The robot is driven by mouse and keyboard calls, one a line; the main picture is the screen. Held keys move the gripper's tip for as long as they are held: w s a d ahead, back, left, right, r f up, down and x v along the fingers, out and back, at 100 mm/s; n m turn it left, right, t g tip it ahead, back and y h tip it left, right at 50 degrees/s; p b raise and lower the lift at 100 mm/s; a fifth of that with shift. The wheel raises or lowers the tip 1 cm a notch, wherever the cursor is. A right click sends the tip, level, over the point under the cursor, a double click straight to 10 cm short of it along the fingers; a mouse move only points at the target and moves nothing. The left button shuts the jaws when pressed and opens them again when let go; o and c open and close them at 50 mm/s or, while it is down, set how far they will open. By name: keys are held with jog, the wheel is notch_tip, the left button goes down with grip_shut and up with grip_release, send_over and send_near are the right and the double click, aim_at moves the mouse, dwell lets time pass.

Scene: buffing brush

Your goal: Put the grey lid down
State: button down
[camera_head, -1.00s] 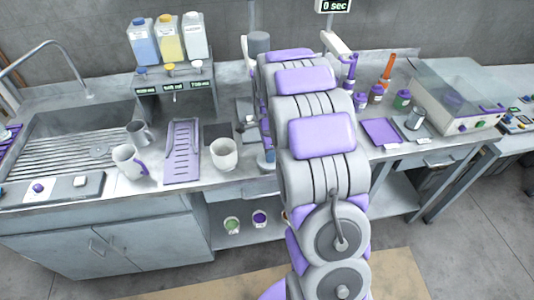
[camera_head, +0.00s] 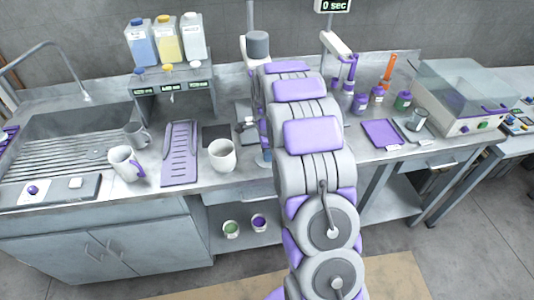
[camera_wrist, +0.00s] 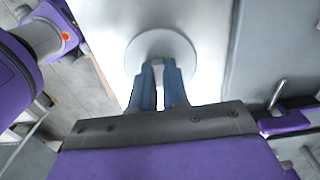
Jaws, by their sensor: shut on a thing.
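In the wrist view a round grey lid (camera_wrist: 146,52) sits at the tips of my gripper (camera_wrist: 161,66). The two blue fingers are shut on the lid's raised middle part. A bright pale surface lies behind the lid; I cannot tell whether the lid touches it. In the head view my own arm hides the gripper and the lid.
A white mug (camera_head: 222,155) and a purple slotted tray (camera_head: 180,153) stand on the counter left of my arm. Right of it are a purple mat (camera_head: 381,133), small jars (camera_head: 360,103) and a clear-covered machine (camera_head: 465,95). A sink (camera_head: 70,140) is at the left.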

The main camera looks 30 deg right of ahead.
jog(key=shift+d, duration=0.15)
jog(key=c, duration=1.3)
grip_release()
jog(key=shift+d+f, duration=0.1)
jog(key=shift+d, duration=0.05)
jog(key=shift+c, duration=0.2)
jog(key=shift+o, duration=1.1)
jog(key=shift+a, duration=0.2)
